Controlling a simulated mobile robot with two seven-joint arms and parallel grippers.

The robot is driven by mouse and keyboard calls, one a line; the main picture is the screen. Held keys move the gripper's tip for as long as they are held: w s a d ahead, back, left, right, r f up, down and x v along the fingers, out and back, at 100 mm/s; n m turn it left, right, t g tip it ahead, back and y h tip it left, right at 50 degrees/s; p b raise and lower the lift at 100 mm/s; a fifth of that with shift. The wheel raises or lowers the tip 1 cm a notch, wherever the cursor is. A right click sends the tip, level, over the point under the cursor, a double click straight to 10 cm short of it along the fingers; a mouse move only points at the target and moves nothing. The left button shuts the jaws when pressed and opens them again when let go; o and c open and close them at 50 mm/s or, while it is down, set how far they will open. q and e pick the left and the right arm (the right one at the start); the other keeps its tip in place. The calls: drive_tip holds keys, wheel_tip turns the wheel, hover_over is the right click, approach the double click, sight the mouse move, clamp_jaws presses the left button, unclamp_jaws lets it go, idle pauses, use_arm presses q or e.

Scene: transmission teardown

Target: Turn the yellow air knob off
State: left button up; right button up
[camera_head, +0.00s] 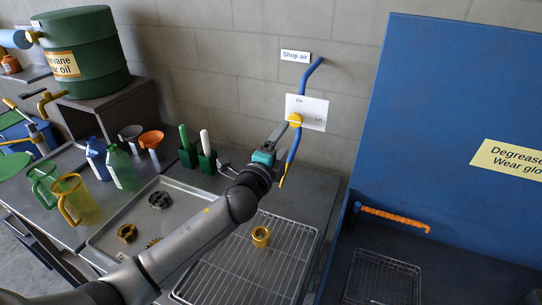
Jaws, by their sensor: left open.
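The yellow air knob (294,119) sits on the blue air pipe in front of a white plate (314,112) marked "On" and "Off" on the wall. The knob's exact turn position is too small to tell. My left gripper (280,132) reaches up from the lower left, with its fingertips just below and left of the knob. It is open. I cannot tell whether a finger touches the knob. My right gripper is not in view. The blue pipe (312,72) runs from above the plate down behind the gripper to a yellow tip.
A wire rack (240,275) with a yellow ring part (261,236) lies below the arm. A metal tray (110,226) holds dark and brass parts. Bottles, funnels and jugs stand at left. A tall blue panel (440,110) stands right of the pipe.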

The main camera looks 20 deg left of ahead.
use_arm(q)
drive_tip(key=s, duration=0.6)
drive_tip(key=shift+s, duration=0.3)
drive_tip(key=shift+a, duration=0.1)
drive_tip(key=shift+s, duration=0.1)
